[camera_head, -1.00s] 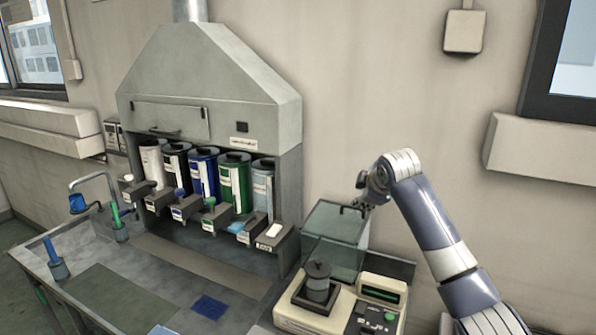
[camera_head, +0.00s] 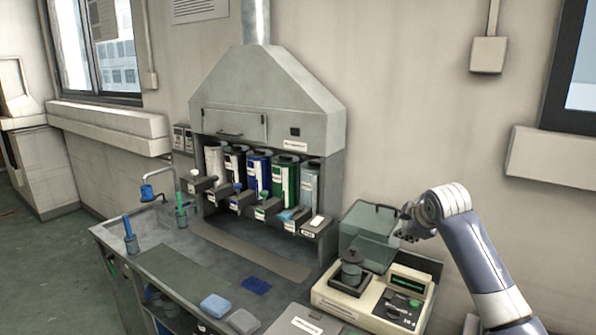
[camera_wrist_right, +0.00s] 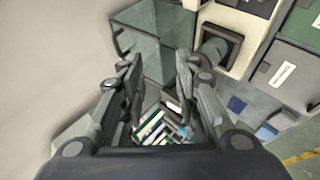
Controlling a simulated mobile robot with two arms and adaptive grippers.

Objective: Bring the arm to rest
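My right arm comes in from the right in the head view. Its gripper (camera_head: 406,228) hangs in the air just above and to the right of the glass cover (camera_head: 368,234) of the balance. In the right wrist view the two fingers of this gripper (camera_wrist_right: 157,82) stand apart with nothing between them, and the glass cover (camera_wrist_right: 150,40) shows beyond them. The balance (camera_head: 376,302) is a cream unit with a dark lidded pot (camera_head: 352,272) on its pan. My left gripper does not show in either view.
A grey hood (camera_head: 270,90) stands over several coloured canisters (camera_head: 258,174) at the back of the bench (camera_head: 180,268). A tap (camera_head: 155,190) and two upright tools are at the left. Blue and grey pads (camera_head: 215,305) lie at the front edge. Floor at the left is free.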

